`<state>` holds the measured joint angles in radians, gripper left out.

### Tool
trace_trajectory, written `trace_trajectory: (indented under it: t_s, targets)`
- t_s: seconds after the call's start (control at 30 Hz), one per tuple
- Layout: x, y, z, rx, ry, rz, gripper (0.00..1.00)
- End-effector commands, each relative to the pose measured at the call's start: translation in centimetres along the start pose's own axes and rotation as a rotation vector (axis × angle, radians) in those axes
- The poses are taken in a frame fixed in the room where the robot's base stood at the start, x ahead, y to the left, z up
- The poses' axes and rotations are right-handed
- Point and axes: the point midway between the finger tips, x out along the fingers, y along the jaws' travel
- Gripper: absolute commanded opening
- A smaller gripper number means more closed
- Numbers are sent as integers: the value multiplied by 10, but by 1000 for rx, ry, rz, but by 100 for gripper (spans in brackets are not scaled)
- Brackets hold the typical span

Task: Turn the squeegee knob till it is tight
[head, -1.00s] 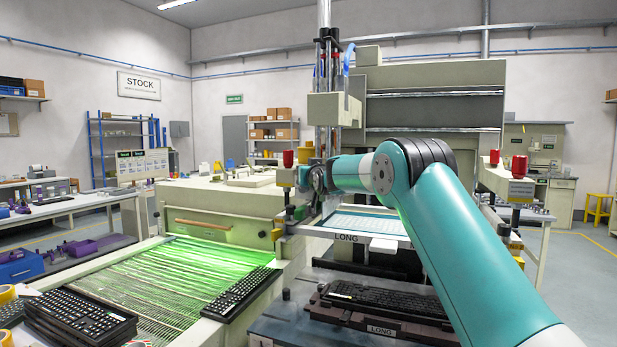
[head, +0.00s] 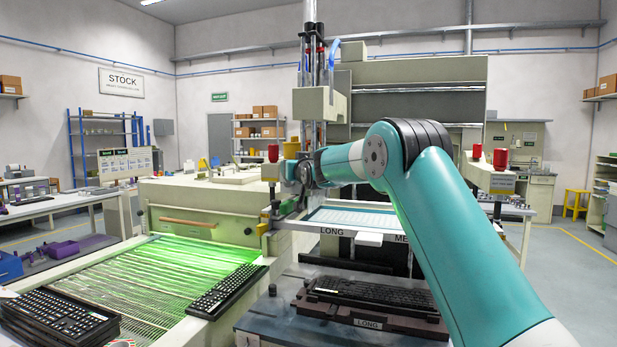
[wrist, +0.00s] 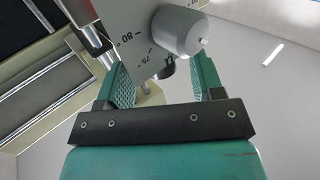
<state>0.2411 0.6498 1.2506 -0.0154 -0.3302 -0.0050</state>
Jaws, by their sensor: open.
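In the wrist view the squeegee knob (wrist: 179,31) is a light grey cylinder on a plate with angle marks (wrist: 120,22). "80" and "75" can be read on the plate. My gripper (wrist: 160,78) is open, its two green-padded fingers apart. In the head view my gripper is hidden behind my arm and wrist beside the printing head (head: 322,103), and the knob cannot be made out.
A screen frame (head: 350,217) marked "LONG" lies below the head, with a keyboard (head: 375,295) on the nest under it. A green-lit conveyor (head: 150,280) with keyboards is at left.

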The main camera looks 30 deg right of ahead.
Motion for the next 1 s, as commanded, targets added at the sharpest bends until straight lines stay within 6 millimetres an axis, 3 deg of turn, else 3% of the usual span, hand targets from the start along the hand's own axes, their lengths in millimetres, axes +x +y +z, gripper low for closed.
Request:
trace_trajectory:
  t_s: [0.5, 0.7, 1.0]
  targets:
    - [-121, 0, 4, 0, 3, 0, 61]
    - [-145, 0, 2, 0, 2, 0, 61]
    - [-150, 0, 0, 0, 0, 0, 61]
